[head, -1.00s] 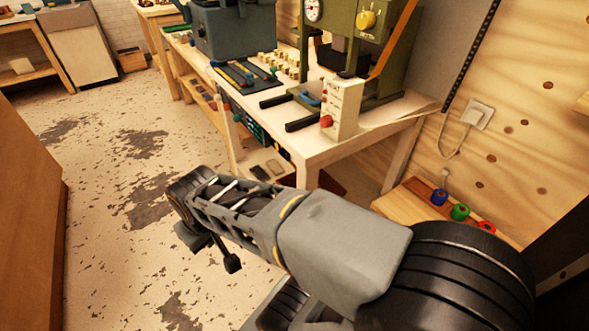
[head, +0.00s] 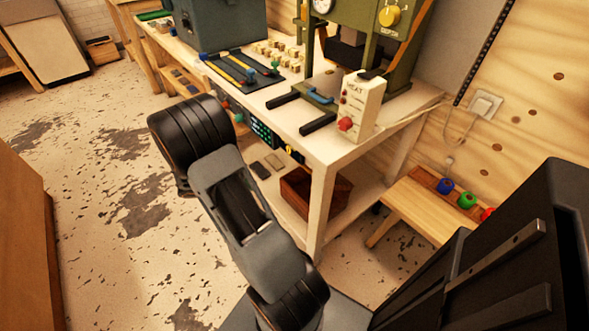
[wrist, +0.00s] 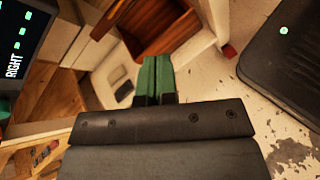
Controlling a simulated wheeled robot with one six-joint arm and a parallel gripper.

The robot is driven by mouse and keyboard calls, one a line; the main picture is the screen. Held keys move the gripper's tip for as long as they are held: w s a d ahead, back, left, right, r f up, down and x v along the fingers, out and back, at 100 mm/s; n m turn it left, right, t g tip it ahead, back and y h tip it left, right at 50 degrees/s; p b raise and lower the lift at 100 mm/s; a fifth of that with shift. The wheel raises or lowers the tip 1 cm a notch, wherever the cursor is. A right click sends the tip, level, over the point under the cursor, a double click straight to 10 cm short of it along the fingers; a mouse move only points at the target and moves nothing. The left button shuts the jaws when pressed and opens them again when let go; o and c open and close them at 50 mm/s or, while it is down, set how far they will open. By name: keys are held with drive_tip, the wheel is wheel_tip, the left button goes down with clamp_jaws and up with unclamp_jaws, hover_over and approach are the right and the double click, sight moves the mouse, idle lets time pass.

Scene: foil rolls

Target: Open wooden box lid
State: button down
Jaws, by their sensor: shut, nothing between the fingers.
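A reddish-brown wooden box (head: 300,190) sits on the lower shelf of the white workbench in the head view, partly behind a bench leg. In the wrist view the box (wrist: 165,42) is at the top centre, cut off by the frame edge. I cannot tell how its lid stands. My gripper (wrist: 158,62) shows in the wrist view with its green fingers together and empty. Its fingertips point toward the box's near edge; I cannot tell the remaining gap. In the head view my arm hides the gripper.
The workbench (head: 318,150) carries a green press (head: 390,75) and a white control box (head: 360,105). Small dark flat items (head: 262,170) lie on the shelf left of the box. A low wooden stand (head: 410,205) with coloured rolls is at right. The floor (head: 100,220) at left is open.

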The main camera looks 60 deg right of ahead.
drive_tip(key=d+f+n+h+p, duration=0.1)
drive_tip(key=d+f+n+h, duration=0.4)
drive_tip(key=d+f+n, duration=0.4)
drive_tip(key=s+d+f+m+t+b, duration=0.1)
drive_tip(key=s+d, duration=0.2)
drive_tip(key=d, duration=0.8)
drive_tip(key=shift+s+d+h, duration=0.3)
drive_tip(key=shift+d, duration=0.05)
drive_tip(key=shift+t+y, duration=0.4)
drive_tip(key=shift+y, duration=0.4)
drive_tip(key=d+r+p, duration=0.1)
drive_tip(key=s+d+r+p, duration=0.1)
drive_tip(key=d+r, duration=0.1)
drive_tip(key=d+r+p, duration=0.1)
drive_tip(key=r, duration=0.1)
drive_tip(key=shift+s+d, duration=0.3)
drive_tip(key=shift+d, duration=0.1)
